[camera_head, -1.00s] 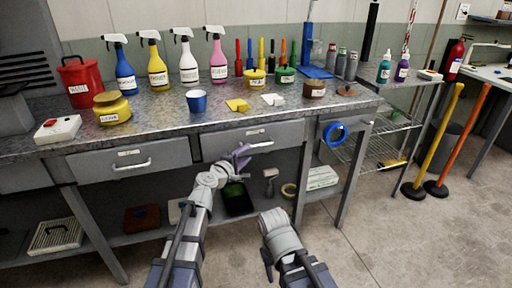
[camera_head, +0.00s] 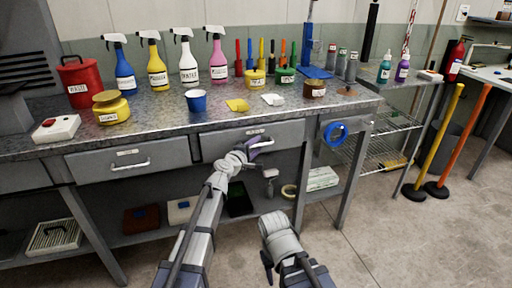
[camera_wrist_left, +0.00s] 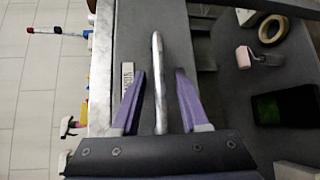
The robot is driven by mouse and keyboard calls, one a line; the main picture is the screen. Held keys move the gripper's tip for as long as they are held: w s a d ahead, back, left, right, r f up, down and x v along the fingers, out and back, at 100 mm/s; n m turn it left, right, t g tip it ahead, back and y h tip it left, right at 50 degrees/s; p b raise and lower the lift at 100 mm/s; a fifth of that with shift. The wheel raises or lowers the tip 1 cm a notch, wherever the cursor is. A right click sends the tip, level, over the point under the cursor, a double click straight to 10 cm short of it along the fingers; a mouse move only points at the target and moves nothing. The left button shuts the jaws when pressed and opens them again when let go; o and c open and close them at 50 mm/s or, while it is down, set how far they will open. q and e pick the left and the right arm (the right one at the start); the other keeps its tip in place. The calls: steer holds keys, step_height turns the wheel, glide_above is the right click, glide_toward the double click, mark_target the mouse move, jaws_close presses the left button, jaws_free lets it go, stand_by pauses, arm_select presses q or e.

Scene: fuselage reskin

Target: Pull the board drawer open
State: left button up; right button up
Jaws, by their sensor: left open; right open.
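The grey drawer (camera_head: 222,146) at the right of the bench front appears shut, with a silver bar handle (camera_head: 288,143) and a small label too small to read. My left gripper (camera_head: 257,144) is at this handle. In the left wrist view, its two purple fingers (camera_wrist_left: 160,90) are open on either side of the handle (camera_wrist_left: 158,60), with gaps visible on both sides. A second drawer (camera_head: 88,165) with its own handle (camera_head: 131,165) is shut to the left. My right gripper (camera_head: 267,262) hangs low in front of the bench, away from the drawers, its fingers mostly hidden.
The bench top (camera_head: 225,112) carries spray bottles, pots and a blue cup (camera_head: 197,101) near its front edge. A lower shelf (camera_head: 150,232) holds boxes and a tape roll (camera_head: 289,191). A blue ring (camera_head: 335,133) hangs at the right. The floor at right front is clear.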

arm_select(q)
jaws_close()
stand_by(1.4)
